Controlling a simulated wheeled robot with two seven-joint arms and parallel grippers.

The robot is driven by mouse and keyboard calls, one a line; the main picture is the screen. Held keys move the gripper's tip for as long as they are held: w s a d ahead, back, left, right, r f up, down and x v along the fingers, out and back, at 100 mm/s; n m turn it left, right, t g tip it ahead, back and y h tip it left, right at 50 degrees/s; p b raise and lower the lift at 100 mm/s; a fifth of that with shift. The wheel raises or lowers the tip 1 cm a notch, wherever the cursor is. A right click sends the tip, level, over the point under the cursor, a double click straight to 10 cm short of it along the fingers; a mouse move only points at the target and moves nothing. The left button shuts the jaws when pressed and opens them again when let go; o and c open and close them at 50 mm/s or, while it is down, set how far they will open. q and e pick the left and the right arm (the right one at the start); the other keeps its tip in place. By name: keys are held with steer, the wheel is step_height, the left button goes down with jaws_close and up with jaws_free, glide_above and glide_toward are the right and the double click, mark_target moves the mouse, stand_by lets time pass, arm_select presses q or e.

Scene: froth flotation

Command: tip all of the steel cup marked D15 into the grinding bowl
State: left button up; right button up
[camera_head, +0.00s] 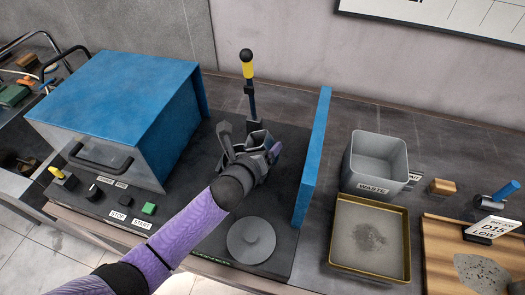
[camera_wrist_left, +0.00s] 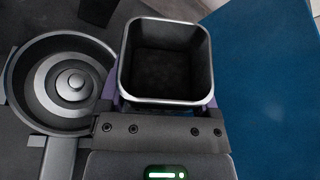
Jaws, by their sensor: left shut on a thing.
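My left gripper (camera_head: 258,162) is shut on a square steel cup (camera_head: 260,140) at the mill station. In the left wrist view the cup (camera_wrist_left: 166,101) has a bright rim and a dark inside; its contents are hard to make out, and no D15 mark shows on it. The grinding bowl (camera_wrist_left: 108,124) is a round dark bowl with a ring and a puck inside, just left of the cup in that view. The cup is beside the bowl, not over its middle. In the head view my gripper largely hides the bowl. My right gripper is not in view.
A blue panel (camera_head: 314,160) stands close right of the cup. A round lid (camera_head: 251,241) lies in front. A waste bin (camera_head: 375,182) and a brass-rimmed tray (camera_head: 340,262) stand beyond the panel.

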mark_target(247, 151)
arm_select(q)
steer(key=n+h+b, duration=0.2)
steer(key=n, duration=0.1)
steer(key=shift+a, duration=0.25)
steer(key=shift+w+a+r+n+t+h+b, duration=0.15)
steer(key=shift+n+t+h+b, duration=0.15)
steer(key=shift+n+h+b, duration=0.35)
steer(key=shift+a+r+n+b, duration=0.15)
steer(key=shift+a+n+b, duration=0.2)
steer(key=shift+n, duration=0.7)
steer(key=n, duration=0.1)
steer(key=r+n+t+h, duration=0.1)
steer(key=r+n, duration=0.1)
steer(key=shift+a+n+t+b, duration=0.25)
steer(key=shift+n+t+b, duration=0.05)
steer(key=shift+b, duration=0.05)
steer(key=shift+f, duration=0.1)
stand_by(0.3)
